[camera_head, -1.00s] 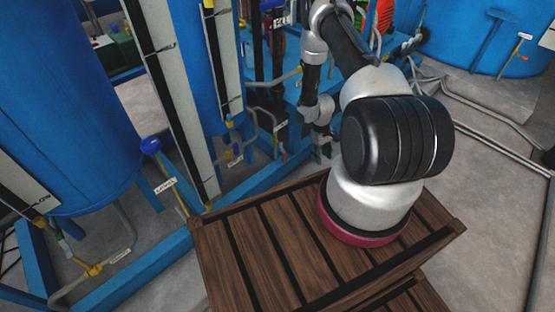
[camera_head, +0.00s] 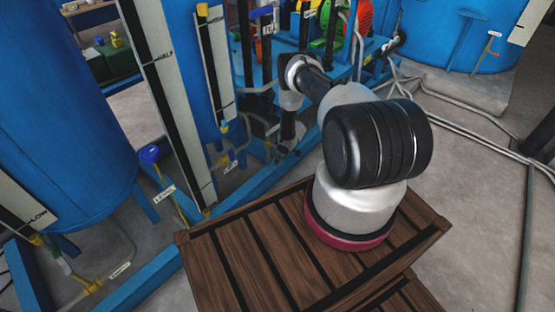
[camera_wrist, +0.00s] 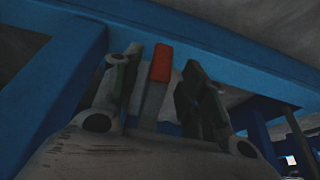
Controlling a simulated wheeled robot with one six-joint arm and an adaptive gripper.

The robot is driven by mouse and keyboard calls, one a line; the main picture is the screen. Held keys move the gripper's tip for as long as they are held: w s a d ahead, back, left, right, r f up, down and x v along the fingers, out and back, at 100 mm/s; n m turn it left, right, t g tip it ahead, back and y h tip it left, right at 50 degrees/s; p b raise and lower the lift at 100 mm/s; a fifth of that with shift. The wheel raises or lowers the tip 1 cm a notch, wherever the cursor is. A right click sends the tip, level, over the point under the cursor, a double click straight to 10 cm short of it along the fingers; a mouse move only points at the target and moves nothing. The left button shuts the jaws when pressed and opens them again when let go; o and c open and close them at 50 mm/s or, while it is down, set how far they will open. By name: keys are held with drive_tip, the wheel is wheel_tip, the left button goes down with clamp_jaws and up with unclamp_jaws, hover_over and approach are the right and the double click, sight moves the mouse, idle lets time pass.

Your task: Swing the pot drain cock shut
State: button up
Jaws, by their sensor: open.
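A red-tipped lever with a pale shank (camera_wrist: 160,65) shows in the wrist view; it looks like the drain cock's handle, though its valve body is hidden. My gripper (camera_wrist: 162,62) is open, with one dark finger on each side of the lever. I cannot tell whether either finger touches it. In the head view the end of my arm reaches down by the blue frame, and the fingers and the cock are too small or hidden to make out.
A blue frame beam (camera_wrist: 235,55) runs close above the fingers in the wrist view. In the head view a blue tank (camera_head: 60,120) stands at left, with thin pipes and a blue-knobbed valve (camera_head: 149,154) nearby. Open floor (camera_head: 470,190) lies at right.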

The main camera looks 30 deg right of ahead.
drive_tip(key=shift+w+f, duration=0.3)
drive_tip(key=shift+f, duration=0.35)
clamp_jaws()
